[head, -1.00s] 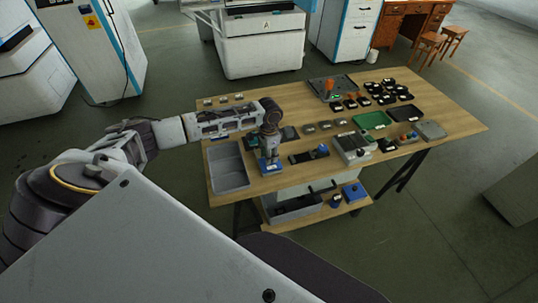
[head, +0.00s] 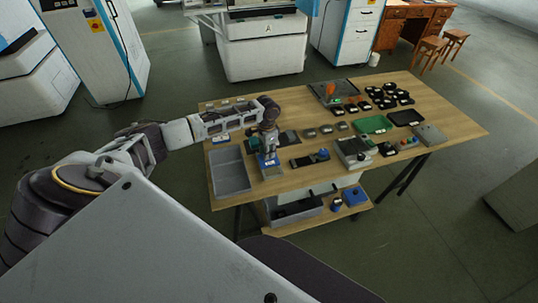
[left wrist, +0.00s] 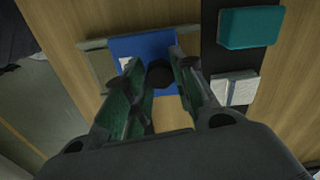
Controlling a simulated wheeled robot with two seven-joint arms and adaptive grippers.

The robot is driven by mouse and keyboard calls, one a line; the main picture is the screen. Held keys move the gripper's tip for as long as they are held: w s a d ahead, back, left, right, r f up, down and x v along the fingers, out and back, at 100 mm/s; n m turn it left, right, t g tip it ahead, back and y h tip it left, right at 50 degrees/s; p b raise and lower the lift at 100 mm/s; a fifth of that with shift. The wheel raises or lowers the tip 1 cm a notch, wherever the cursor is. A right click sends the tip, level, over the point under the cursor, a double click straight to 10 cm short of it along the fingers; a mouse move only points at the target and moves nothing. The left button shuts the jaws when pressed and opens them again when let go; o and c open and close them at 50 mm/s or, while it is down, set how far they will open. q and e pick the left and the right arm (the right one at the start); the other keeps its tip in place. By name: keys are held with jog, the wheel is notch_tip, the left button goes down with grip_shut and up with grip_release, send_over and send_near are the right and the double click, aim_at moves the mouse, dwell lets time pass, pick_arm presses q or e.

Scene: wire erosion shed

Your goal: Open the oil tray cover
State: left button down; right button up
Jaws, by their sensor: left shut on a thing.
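The oil tray cover looks to be the blue plate (head: 268,160) near the front left of the table, with a white label. In the left wrist view the blue plate (left wrist: 140,50) carries a round black knob (left wrist: 160,75). My left gripper (head: 268,149) reaches down over it, and in the left wrist view its green-sided fingers (left wrist: 160,82) are closed on the knob. A dull grey-brown body (left wrist: 100,62) shows beside and behind the plate. I cannot tell how wide the gap between them is. My right gripper is not in view.
A grey two-part bin (head: 230,170) stands just left of the cover. A dark mat with a blue-knobbed part (head: 322,154) and a grey device (head: 352,150) lie to the right. A green tray (head: 373,123) and several black parts lie farther back.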

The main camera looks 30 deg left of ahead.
pick_arm(q)
jog(key=shift+w+a, duration=0.85)
jog(key=shift+a, duration=0.1)
jog(key=c, duration=1.1)
grip_release()
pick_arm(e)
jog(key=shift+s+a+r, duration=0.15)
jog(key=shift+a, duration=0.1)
pick_arm(q)
jog(key=shift+r, duration=6)
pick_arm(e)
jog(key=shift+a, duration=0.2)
